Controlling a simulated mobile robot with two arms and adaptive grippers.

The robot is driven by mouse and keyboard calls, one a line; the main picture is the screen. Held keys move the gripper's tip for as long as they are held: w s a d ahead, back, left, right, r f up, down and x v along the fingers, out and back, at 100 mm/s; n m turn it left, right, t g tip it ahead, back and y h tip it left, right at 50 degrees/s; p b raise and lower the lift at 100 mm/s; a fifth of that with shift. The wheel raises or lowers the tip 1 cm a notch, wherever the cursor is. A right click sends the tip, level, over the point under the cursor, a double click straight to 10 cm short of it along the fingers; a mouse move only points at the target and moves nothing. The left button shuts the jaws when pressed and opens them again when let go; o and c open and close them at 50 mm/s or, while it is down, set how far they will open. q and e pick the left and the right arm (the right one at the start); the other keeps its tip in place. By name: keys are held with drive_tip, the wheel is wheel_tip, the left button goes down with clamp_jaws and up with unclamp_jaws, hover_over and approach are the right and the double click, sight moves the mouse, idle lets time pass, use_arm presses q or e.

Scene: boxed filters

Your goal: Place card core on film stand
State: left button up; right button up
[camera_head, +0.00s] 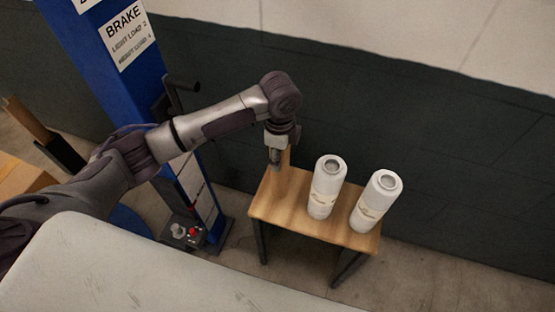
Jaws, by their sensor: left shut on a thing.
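My left gripper (275,163) is shut on the brown card core (286,164), a slim upright tube partly hidden behind the fingers. The core is over the left part of a small wooden stand (275,203) with dark legs. I cannot tell whether its lower end touches the wooden top. Two white rolls (327,187) (375,201) with pale labels stand upright on the same top, to the right of the core. I cannot tell for sure which thing is the film stand. My right gripper is not in view.
A blue column (110,75) with a BRAKE sign rises at the left, behind my left arm. A control box with a red button (193,233) is near its foot. A dark wall is behind the wooden stand. A pale surface (150,270) fills the lower left.

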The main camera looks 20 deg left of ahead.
use_arm(q)
drive_tip(key=f, duration=0.2)
drive_tip(key=a+f+p, duration=0.1)
drive_tip(key=f, duration=0.1)
drive_tip(key=shift+w, duration=0.4)
drive_tip(key=shift+f, duration=0.55)
drive_tip(key=o, duration=1.2)
wheel_tip(320, 180, up, 12)
drive_tip(key=shift+r+b, duration=0.15)
drive_tip(key=shift+b, duration=0.55)
